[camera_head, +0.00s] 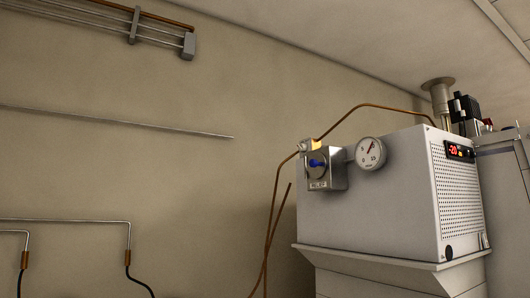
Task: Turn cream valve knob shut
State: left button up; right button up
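A blue knob (317,163) sits on the front of a metal valve block (327,181), which is fixed to the side of a white cabinet unit (370,205). A small pale yellow part (315,144) shows at the top of the block, where copper pipe meets it; I cannot tell what it is. A round white gauge (370,152) with a red needle is just right of the block. Neither of my grippers is in view.
A red lit display (460,151) is on the cabinet's perforated front. A copper pipe (372,106) arches over the cabinet, and another pipe (271,230) runs down left of it. Thin metal rods (120,122) run along the bare wall at left.

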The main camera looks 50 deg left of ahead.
aim_at(303, 148)
jog(key=u, duration=1.3)
jog(key=i+u, duration=0.1)
jog(key=u, duration=0.3)
jog(key=i+u, duration=0.15)
jog(key=u, duration=0.2)
jog(key=l, duration=0.05)
